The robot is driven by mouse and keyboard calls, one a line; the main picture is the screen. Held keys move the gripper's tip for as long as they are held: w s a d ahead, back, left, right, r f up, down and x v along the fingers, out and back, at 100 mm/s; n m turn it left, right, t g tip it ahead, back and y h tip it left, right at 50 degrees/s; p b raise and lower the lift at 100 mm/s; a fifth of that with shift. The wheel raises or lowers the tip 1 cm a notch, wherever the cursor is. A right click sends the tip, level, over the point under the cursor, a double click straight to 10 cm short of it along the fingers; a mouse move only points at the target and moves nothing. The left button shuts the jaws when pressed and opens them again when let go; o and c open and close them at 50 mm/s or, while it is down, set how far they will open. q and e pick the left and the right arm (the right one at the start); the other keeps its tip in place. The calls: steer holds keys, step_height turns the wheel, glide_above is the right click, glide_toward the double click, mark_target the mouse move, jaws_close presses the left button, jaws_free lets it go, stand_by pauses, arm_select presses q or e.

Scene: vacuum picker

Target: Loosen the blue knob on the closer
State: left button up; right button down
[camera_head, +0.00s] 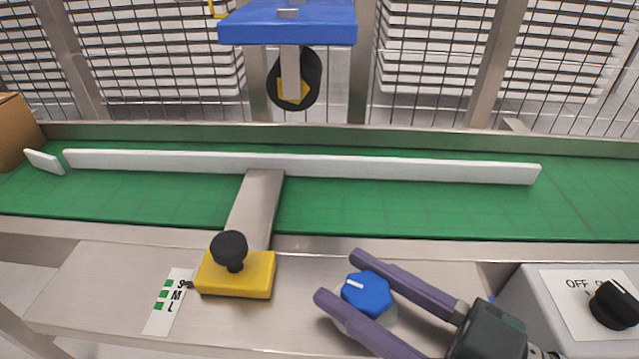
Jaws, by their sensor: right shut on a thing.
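The blue knob (367,294) has a white mark line on its top and sits on a round grey base on the metal plate (110,290) in front of the conveyor. My right gripper (337,277) comes in from the lower right, with one purple finger on each side of the knob. It is shut on the knob. The lower part of the knob's base is partly hidden by the near finger. My left gripper is not in view.
A yellow block with a black knob (236,272) sits left of the blue knob, beside an S-M-L label (168,302). A white guide bar (300,166) spans the green belt (400,208). A switch box (570,300) with a black dial stands at right. A blue overhead unit (287,28) hangs behind.

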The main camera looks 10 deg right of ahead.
stand_by(0.3)
steer(key=shift+c, duration=1.5)
jaws_free()
steer(key=p+v, duration=0.1)
steer(key=v, duration=0.9)
